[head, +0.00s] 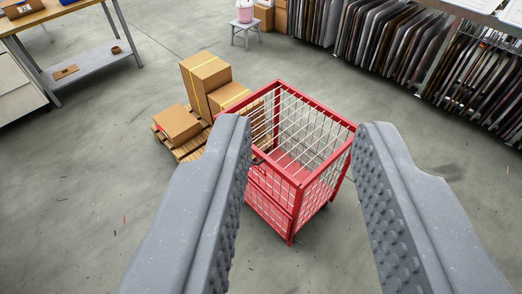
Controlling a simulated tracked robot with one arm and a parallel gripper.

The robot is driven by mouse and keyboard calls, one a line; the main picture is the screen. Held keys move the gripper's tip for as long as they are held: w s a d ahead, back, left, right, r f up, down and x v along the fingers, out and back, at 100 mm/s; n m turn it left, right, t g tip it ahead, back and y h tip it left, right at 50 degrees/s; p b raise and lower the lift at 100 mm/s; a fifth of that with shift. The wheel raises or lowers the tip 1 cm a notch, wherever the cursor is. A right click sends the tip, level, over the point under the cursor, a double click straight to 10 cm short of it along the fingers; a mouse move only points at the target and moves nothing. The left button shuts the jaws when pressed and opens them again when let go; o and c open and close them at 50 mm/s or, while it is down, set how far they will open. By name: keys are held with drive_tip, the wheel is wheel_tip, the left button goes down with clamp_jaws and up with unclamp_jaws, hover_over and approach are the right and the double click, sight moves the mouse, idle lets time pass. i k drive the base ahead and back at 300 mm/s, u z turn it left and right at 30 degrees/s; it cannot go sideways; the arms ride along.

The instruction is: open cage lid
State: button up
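A red-framed wire mesh cage (293,210) stands on the floor in the middle of the head view. Its top looks open, and I see down through it to a red floor panel inside; I cannot make out a separate lid panel. My gripper (305,130) is open, with its two grey fingers wide apart. The fingers appear on either side of the cage in the picture, nearer to the camera. Nothing is held between them. The left finger hides part of the cage's left side, and the right finger covers a little of its right edge.
Cardboard boxes (205,75) stand on a wooden pallet (160,133) just behind and left of the cage. A workbench (90,62) is at the upper left, and a small stool (245,32) is at the back. Racks of upright panels (390,45) line the upper right. The floor on both sides is mostly clear.

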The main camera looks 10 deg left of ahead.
sight(300, 185)
drive_tip(key=z, duration=0.15)
drive_tip(key=i, duration=1.1)
drive_tip(key=u, duration=0.6)
